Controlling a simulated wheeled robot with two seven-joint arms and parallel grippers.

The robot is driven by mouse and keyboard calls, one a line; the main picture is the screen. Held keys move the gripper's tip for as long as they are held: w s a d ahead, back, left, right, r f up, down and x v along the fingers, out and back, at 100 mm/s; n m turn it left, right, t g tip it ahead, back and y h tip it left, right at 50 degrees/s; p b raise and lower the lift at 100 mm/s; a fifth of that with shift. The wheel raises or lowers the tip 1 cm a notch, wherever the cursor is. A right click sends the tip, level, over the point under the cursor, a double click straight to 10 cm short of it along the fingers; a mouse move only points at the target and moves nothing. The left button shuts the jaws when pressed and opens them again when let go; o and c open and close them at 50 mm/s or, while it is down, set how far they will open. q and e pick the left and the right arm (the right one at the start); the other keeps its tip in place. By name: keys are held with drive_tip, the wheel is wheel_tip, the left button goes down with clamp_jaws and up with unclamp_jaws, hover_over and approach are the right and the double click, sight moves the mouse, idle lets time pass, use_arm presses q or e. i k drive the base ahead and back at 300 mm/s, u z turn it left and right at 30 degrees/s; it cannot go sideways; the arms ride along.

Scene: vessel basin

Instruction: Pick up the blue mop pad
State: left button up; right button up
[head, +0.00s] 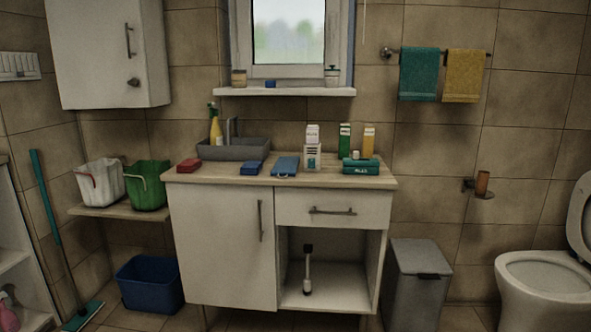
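Two flat blue items lie on the wooden countertop (220,177). One is a smaller dark blue block (251,168), left of centre. Just to its right is a larger, lighter blue flat piece (286,167) with a narrower raised part at its top. It looks the more like a mop pad, but at this size I cannot be sure which is the pad. Both lie in the open near the front edge, uncovered and apart from each other. Neither of my grippers is in view.
A red block (188,165) lies left of the blue items, with a grey basin (234,149) behind. A white holder (312,156), bottles and a teal box (361,167) stand right. A teal mop (55,240) leans left. A grey bin (418,280) stands right of the cabinet.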

sight(286, 166)
drive_tip(key=z, duration=0.65)
drive_tip(key=i, duration=0.85)
drive_tip(key=z, duration=0.45)
drive_tip(key=i, duration=0.95)
drive_tip(key=u, duration=0.55)
